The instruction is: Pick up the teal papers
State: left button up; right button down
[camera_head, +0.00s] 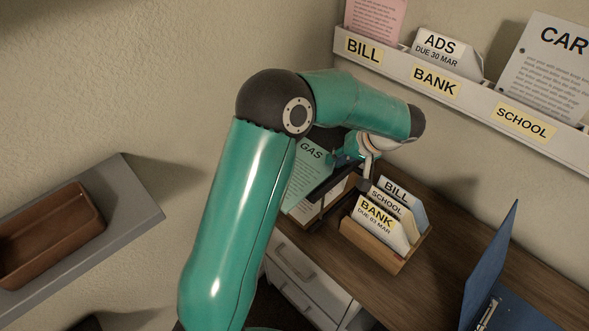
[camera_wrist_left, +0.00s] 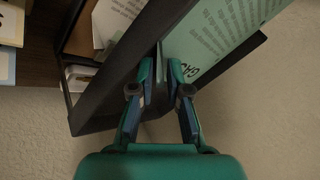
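The teal papers (camera_head: 305,180), marked GAS, stand tilted in a dark rack on the desk in the head view, partly hidden behind my left arm. They also show at the top right of the left wrist view (camera_wrist_left: 215,42), printed with lines of text. My left gripper (camera_head: 346,153) is at the rack beside the papers. My right gripper is not in view.
A wooden box (camera_head: 372,245) with BILL, SCHOOL and BANK cards stands right of the rack. A white wall shelf (camera_head: 400,78) holds labelled papers above. A blue binder (camera_head: 490,270) stands open at lower right. A brown tray (camera_head: 50,235) sits on a grey ledge at left.

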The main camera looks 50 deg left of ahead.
pick_arm(q)
grip_shut()
